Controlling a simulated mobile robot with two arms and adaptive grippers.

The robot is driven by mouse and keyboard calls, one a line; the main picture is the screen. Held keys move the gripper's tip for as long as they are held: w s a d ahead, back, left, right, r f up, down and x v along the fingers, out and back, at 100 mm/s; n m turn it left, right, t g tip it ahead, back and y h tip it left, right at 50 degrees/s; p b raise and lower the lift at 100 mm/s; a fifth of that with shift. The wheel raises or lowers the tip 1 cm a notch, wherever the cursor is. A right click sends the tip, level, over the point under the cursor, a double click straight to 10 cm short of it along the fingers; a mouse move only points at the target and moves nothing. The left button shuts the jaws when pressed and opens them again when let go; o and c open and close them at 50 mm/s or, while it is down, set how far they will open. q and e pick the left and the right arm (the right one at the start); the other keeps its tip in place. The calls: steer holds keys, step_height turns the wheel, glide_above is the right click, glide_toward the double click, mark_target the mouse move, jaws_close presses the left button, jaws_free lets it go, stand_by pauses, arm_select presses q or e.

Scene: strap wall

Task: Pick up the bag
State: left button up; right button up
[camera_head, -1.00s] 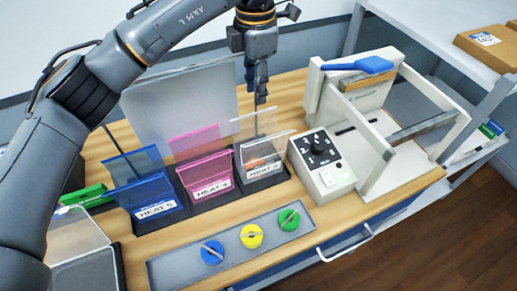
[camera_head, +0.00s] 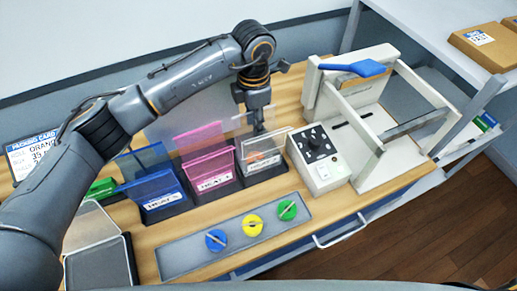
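Three bag holders stand in a row on the wooden bench: a blue one (camera_head: 157,192), a pink one (camera_head: 209,171) and a clear one (camera_head: 262,164) with something orange inside. Each has an upright sheet behind its labelled front. I cannot tell which of these is the bag. My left gripper (camera_head: 258,126) points down at the top of the clear holder, at or just behind its upper edge. Its fingers are seen nearly edge-on, so their gap and any contact are unclear. My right gripper is out of view.
A white sealing machine (camera_head: 375,125) with a blue handle and a dial box (camera_head: 320,158) stands close right of the clear holder. A grey tray (camera_head: 235,236) with blue, yellow and green knobs lies in front. A packing card (camera_head: 35,152) stands at left.

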arm_select(q)
jaws_close()
